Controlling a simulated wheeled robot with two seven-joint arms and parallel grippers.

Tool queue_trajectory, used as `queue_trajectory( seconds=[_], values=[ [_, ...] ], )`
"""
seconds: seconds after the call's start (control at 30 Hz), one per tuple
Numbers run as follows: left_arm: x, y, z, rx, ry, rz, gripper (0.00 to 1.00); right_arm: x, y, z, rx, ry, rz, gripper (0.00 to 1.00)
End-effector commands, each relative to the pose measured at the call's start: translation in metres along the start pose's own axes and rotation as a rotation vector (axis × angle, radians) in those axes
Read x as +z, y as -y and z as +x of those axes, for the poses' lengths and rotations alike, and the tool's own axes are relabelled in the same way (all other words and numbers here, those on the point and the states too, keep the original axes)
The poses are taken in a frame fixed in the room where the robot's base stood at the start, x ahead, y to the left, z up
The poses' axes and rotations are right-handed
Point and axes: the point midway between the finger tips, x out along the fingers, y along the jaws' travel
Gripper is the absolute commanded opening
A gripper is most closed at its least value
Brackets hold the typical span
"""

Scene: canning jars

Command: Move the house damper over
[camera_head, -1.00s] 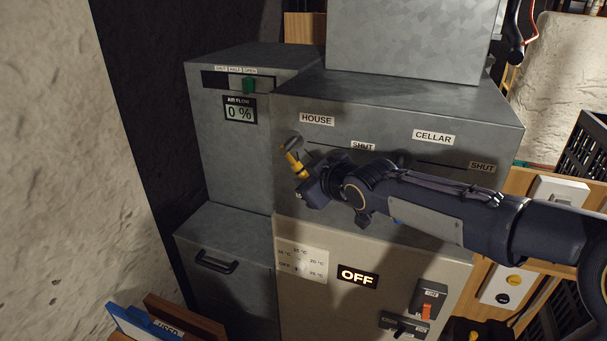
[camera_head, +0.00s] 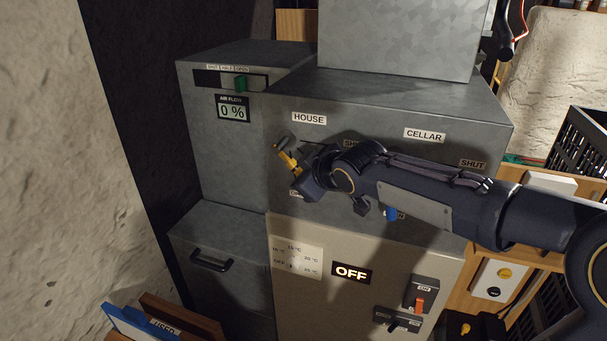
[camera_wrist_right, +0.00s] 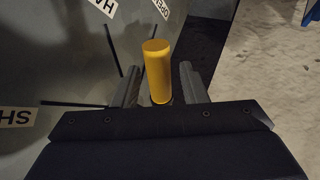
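The house damper's yellow handle (camera_head: 287,161) sticks out of the grey metal box (camera_head: 420,95) below the HOUSE label (camera_head: 309,119). My right gripper (camera_head: 290,155) reaches in from the right and is at the handle. In the right wrist view the yellow handle (camera_wrist_right: 158,70) stands between the two fingers of the right gripper (camera_wrist_right: 158,88). Narrow gaps show on both sides, so the fingers are open around it. My right arm hides part of the SHUT label and the damper's base. My left gripper is not in view.
The CELLAR label (camera_head: 425,135) and its SHUT label (camera_head: 473,163) are to the right, partly behind my arm. An air flow display (camera_head: 232,112) reads 0 %, with a green slider (camera_head: 240,83) above it. An OFF display (camera_head: 351,273) and an orange switch (camera_head: 420,303) are below.

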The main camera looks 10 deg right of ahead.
Motion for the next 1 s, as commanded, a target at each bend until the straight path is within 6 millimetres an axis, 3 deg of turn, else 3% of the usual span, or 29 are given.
queue_trajectory(
  seconds=[0.33, 0.73, 1.0],
  values=[
    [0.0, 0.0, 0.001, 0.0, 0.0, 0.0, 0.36, 0.0, 0.0, -0.004, 0.002, -0.002, 0.001, 0.41],
    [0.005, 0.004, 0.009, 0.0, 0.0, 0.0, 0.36, 0.0, 0.0, -0.066, 0.003, -0.003, 0.0, 0.41],
    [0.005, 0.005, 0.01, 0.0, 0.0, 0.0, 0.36, 0.0, 0.001, -0.078, -0.001, 0.0, 0.0, 0.41]
  ],
)
